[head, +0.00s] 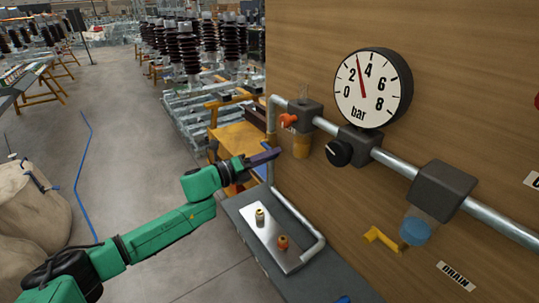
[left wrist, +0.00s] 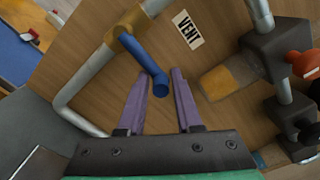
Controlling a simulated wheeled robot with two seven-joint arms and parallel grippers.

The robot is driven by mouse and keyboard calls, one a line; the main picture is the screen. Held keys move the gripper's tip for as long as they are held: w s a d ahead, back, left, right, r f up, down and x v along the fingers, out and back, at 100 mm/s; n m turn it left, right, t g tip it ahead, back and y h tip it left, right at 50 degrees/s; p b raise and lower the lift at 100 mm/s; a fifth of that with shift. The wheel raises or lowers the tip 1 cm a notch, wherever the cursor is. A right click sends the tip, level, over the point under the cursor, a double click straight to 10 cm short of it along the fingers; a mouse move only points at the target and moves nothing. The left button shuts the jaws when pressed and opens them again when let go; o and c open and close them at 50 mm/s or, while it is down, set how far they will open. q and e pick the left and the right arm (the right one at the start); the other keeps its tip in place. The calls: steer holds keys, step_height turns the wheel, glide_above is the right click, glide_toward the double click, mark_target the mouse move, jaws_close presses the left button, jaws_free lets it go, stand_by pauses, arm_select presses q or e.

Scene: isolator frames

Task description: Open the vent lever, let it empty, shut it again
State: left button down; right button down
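The blue vent lever (left wrist: 144,60) sits on a brass valve body on a grey pipe, beside the VENT label (left wrist: 189,30). In the left wrist view the lever points across the pipe toward me. My left gripper (left wrist: 160,75) is open, its purple fingers on either side of the lever's end; contact is not clear. In the head view the left gripper (head: 265,157) is in front of the pipe, and I cannot make out the lever there. The gauge (head: 373,89) has its red needle between 2 and 4 bar. My right gripper is out of view.
An orange knob (head: 289,120), an amber filter bowl (head: 302,146) and a black knob (head: 339,152) are right of the gripper. A yellow drain lever (head: 380,238) is lower right. A metal tray (head: 262,230) with two small fittings lies below.

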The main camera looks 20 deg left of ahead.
arm_select(q)
steer(key=shift+a+r, duration=0.1)
steer(key=shift+r, duration=0.35)
stand_by(1.0)
steer(key=shift+f+m+b, duration=0.45)
steer(key=shift+m+b, duration=0.05)
steer(key=shift+b, duration=0.35)
steer(key=w+a+f+m+b, duration=0.4)
steer(key=m+b, duration=1.3)
steer(key=b, duration=0.8)
steer(key=shift+a+f, duration=0.5)
steer(key=shift+f, duration=0.45)
steer(key=shift+w, duration=0.1)
